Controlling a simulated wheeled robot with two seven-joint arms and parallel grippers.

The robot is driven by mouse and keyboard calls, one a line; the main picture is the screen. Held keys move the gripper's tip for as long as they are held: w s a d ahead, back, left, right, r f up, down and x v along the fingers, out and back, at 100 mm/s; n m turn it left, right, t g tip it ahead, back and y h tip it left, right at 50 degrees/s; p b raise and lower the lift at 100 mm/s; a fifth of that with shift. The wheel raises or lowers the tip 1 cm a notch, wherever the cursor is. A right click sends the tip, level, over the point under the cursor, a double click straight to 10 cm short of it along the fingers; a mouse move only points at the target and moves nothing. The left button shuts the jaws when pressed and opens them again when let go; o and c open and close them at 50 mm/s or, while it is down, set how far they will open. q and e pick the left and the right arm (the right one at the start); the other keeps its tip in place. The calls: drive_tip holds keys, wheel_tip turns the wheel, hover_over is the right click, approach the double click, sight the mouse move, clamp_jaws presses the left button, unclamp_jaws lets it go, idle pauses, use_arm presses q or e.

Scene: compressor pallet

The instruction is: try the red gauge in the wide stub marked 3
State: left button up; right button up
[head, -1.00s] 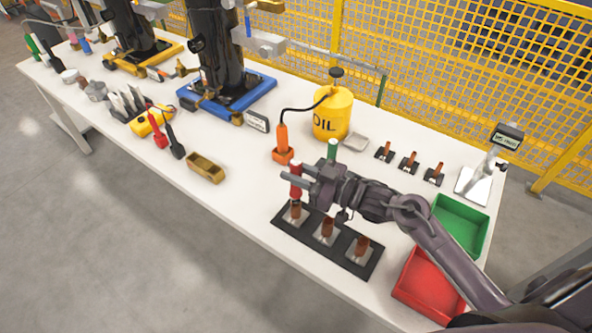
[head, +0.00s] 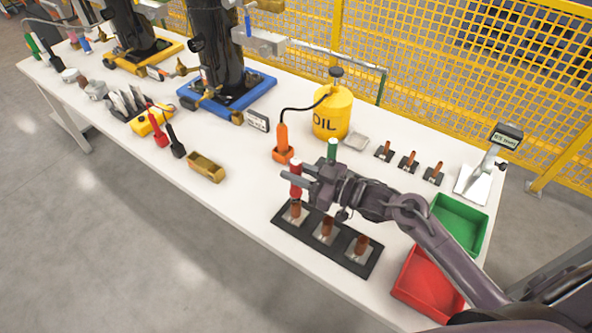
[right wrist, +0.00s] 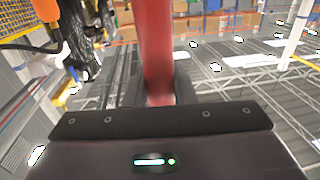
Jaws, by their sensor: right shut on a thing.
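The red gauge (head: 295,184) is upright in my right gripper (head: 296,175), which is shut on it. It stands over the left-most copper stub (head: 295,210) of the black plate (head: 282,222). Whether its lower end touches or enters that stub I cannot tell. Two more copper stubs, the middle one (head: 327,227) and the right one (head: 362,244), are on the same plate. I cannot read any stub number. In the right wrist view the red gauge (right wrist: 156,50) rises from between the jaws. My left gripper is out of view.
A green cylinder (head: 332,148) shows behind my right gripper, its lower part hidden. Three thinner stubs (head: 409,160) stand farther back. A red bin (head: 428,285) and a green bin (head: 460,225) lie at the right. An oil can (head: 333,113) and an orange tool (head: 283,140) stand behind.

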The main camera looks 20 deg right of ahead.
drive_tip(key=shift+f+b, duration=0.35)
drive_tip(key=shift+f, duration=0.25)
drive_tip(key=shift+f, duration=0.1)
idle(0.6)
drive_tip(key=shift+s+f, duration=0.15)
drive_tip(key=shift+f, duration=0.05)
idle(0.8)
drive_tip(key=shift+r, duration=0.1)
drive_tip(key=shift+r+p, duration=1.7)
drive_tip(key=shift+p, duration=0.15)
drive_tip(key=shift+w+f, duration=0.15)
drive_tip(key=shift+w, duration=0.05)
drive_tip(key=shift+f+b, duration=0.65)
drive_tip(key=shift+f, duration=0.1)
